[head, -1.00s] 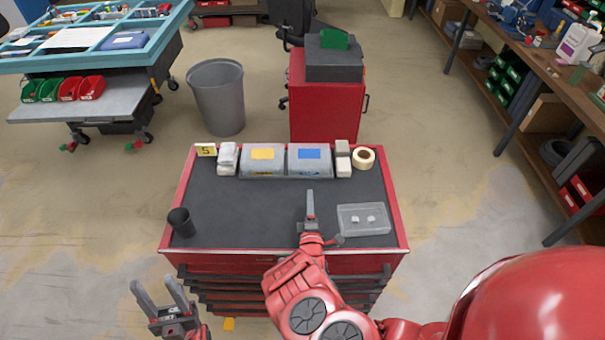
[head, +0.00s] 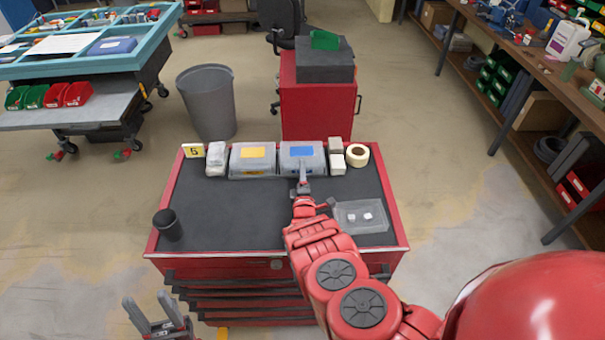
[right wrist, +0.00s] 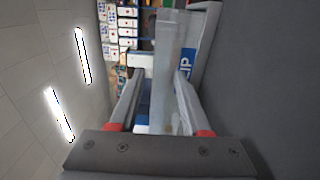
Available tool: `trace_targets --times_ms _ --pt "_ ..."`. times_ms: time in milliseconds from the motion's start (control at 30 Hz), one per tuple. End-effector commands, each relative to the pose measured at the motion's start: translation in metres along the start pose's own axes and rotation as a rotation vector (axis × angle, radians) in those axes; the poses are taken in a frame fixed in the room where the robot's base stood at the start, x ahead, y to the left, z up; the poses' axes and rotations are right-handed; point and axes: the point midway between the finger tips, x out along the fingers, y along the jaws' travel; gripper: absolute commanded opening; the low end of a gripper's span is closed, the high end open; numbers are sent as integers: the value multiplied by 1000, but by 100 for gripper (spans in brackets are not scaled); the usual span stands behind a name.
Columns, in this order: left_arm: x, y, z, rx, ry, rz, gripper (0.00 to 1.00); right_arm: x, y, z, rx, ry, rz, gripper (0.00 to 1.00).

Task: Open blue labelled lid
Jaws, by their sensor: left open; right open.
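The box with the blue label (head: 318,158) stands at the back of the red cart's dark top, its lid down. The box with the yellow label (head: 252,160) stands just left of it. My right gripper (head: 303,172) is at the front of the blue-labelled box, partly covering it. In the right wrist view the right gripper (right wrist: 156,88) has its two fingers apart, with a pale edge of the box between or just beyond them; I cannot tell whether they touch. My left gripper (head: 154,312) is open and empty, low in front of the cart.
A clear tray with small white pieces (head: 349,228) lies right of my right arm. A black cup (head: 168,224) stands at the front left. A tape roll (head: 357,155) and white blocks (head: 336,160) are right of the boxes. The mat's middle left is free.

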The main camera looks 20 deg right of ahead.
Motion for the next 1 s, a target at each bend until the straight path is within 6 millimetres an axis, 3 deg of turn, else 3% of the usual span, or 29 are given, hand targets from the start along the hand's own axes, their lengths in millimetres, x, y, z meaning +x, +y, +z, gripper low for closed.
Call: trace_targets --times_ms 300,567,1000 --pt "0 0 0 0 0 0 50 1 -1 0 1 0 -2 48" --pt "0 0 0 0 0 0 50 1 -1 0 1 0 -2 1" --pt "0 0 0 0 0 0 50 1 -1 0 1 0 -2 0"
